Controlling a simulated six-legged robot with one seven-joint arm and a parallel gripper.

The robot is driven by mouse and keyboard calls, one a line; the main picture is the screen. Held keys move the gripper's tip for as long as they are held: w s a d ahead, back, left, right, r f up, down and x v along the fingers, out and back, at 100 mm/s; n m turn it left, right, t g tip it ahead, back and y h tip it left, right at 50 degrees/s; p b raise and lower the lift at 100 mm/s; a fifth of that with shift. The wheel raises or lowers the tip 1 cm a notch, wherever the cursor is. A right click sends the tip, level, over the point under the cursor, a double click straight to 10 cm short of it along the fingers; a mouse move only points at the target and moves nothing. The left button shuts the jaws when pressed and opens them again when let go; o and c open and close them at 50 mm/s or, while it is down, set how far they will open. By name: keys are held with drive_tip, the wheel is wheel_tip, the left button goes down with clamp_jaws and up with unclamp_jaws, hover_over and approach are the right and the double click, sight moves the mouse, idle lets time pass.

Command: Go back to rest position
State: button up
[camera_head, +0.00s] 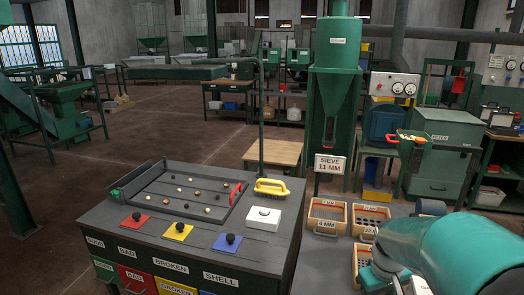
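My teal arm fills the lower right corner, in front of the sieve trays. No gripper fingers can be made out, so I cannot see whether it holds anything. A dark sorting table (190,243) stands at the front centre-left.
Wooden-framed sieve trays (326,216) lie on a grey surface beside my arm, partly hidden by it. A green cyclone machine (333,100) with a "SIEVE 11 MM" sign (331,164) stands behind. A green filter cabinet (440,150) is at right. Open floor (170,125) lies behind the sorting table.

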drive_tip(key=s+a+r+m+t, duration=0.2)
drive_tip(key=s+a+r+t, duration=0.2)
drive_tip(key=s+a+r, duration=0.8)
drive_tip(key=shift+s+a+r+t+y, duration=0.3)
drive_tip(key=shift+s+y, duration=0.1)
drive_tip(key=shift+s, duration=0.6)
drive_tip(key=shift+d, duration=0.15)
